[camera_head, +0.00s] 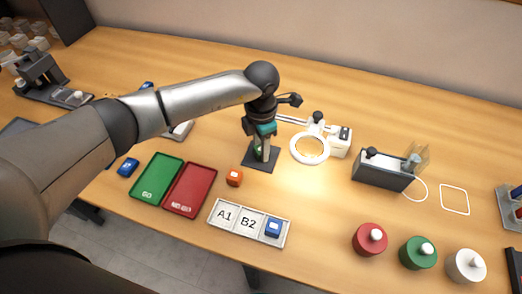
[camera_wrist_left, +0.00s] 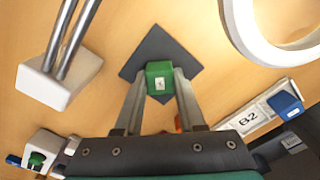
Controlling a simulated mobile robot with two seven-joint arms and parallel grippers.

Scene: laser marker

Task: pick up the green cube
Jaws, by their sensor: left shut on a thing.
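The green cube (camera_wrist_left: 159,77), with a small white label on its face, is between the two fingertips of my left gripper (camera_wrist_left: 160,84) in the left wrist view. The fingers are shut on it. A dark square pad (camera_wrist_left: 150,48) lies beneath the cube; I cannot tell whether the cube touches it. In the head view my left gripper (camera_head: 261,148) points down over this pad (camera_head: 258,166), and the fingers and wrist mostly hide the cube. My right gripper is not in view.
A ring lamp (camera_head: 310,147) stands right of the gripper. An orange cube (camera_head: 234,177), a red tray (camera_head: 190,190), a green tray (camera_head: 157,179) and an A1/B2 tray (camera_head: 233,235) holding a blue cube (camera_head: 273,227) are in front. Red, green and white knobs sit front right.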

